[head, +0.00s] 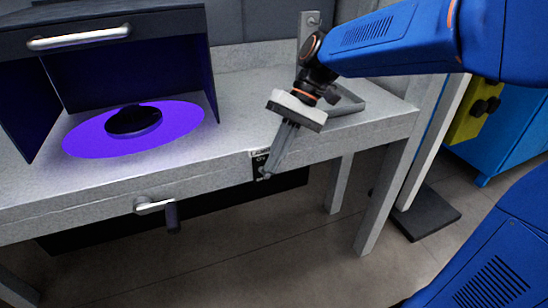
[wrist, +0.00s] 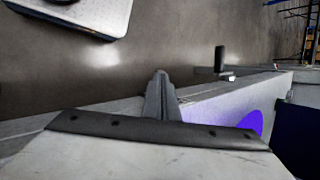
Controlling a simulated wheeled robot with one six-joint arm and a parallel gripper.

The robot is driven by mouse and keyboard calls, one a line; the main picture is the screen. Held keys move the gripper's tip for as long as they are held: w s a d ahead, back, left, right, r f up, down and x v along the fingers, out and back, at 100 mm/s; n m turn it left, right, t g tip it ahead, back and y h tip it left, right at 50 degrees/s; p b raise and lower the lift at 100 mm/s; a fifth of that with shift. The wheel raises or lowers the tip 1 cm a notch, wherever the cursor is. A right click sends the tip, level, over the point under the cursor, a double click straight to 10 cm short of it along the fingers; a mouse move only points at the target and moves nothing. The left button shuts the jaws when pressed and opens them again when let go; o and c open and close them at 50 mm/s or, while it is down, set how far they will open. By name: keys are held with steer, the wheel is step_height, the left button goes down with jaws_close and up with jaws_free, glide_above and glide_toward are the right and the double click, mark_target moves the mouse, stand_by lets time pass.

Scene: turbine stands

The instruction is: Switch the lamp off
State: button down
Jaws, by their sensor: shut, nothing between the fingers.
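The lamp's violet light (head: 80,140) falls as a bright round patch on the grey bench, so the lamp is on; the lamp itself is hidden. The patch also shows in the wrist view (wrist: 252,122). A small dark plate with a pale label (head: 259,157) sits on the bench's front edge; it looks like the lamp switch, partly hidden by my fingers. My gripper (head: 266,174) is shut and empty, pointing down at the front edge, right over the plate in the head view. I cannot tell whether it touches. Its fingers also show in the wrist view (wrist: 162,80).
A dark hood with a raised front and pale handle (head: 78,38) stands on the bench (head: 235,90). A dark disc (head: 134,120) lies in the light. A crank handle (head: 171,214) juts from the front, left of my gripper. A grey tray (head: 346,103) lies behind it.

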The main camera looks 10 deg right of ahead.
steer(key=t, duration=0.1)
steer(key=s+f+n+t+y, duration=0.1)
steer(key=t, duration=0.2)
steer(key=shift+s+d+f+n, duration=0.2)
steer(key=shift+s+f+n, duration=0.1)
steer(key=shift+f, duration=0.05)
steer(key=shift+w+r, duration=0.1)
steer(key=shift+w+a+r, duration=0.15)
steer(key=shift+w+r, duration=0.1)
steer(key=shift+w, duration=0.3)
